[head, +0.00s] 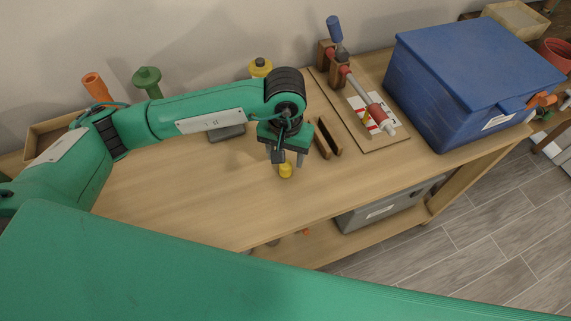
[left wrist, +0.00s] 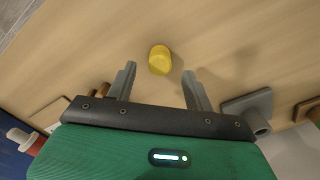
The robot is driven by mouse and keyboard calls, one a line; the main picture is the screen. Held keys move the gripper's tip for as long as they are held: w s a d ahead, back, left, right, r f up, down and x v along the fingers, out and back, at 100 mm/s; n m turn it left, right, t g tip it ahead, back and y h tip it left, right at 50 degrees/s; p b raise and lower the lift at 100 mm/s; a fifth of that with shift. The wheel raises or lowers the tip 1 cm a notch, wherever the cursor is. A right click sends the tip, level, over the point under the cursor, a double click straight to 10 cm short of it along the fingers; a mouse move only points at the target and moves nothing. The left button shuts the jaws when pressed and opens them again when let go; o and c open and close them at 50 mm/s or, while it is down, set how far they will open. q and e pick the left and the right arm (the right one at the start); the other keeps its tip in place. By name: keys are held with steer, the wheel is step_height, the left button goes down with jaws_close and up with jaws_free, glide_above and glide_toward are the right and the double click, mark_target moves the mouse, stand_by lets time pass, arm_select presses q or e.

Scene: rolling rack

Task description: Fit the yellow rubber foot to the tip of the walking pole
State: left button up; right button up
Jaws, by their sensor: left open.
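The yellow rubber foot (head: 286,171) stands on the bench top, a small round piece. My left gripper (head: 288,160) is open just above it, pointing down. In the left wrist view the foot (left wrist: 160,60) appears between and slightly beyond the two open fingertips (left wrist: 159,71), touching neither. The walking pole (head: 374,109) appears to be the slanting red and grey rod held in a wooden stand on a board, right of the gripper; its pale lower end points toward the bench front. My right gripper is not in view.
A slotted wooden block (head: 328,139) stands between gripper and pole board (head: 390,143). A large blue bin (head: 450,85) is at the right. A grey holder (head: 227,132), a green knobbed piece (head: 147,77) and an orange one (head: 96,87) stand behind my arm. The front left bench is clear.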

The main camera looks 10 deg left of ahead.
mark_target(286, 164)
arm_select(q)
step_height(286, 164, down, 3)
steer(key=shift+f+p, duration=0.15)
steer(key=shift+p, duration=0.35)
steer(key=shift+f, duration=0.6)
steer(key=c, duration=0.9)
steer(key=shift+c, duration=0.6)
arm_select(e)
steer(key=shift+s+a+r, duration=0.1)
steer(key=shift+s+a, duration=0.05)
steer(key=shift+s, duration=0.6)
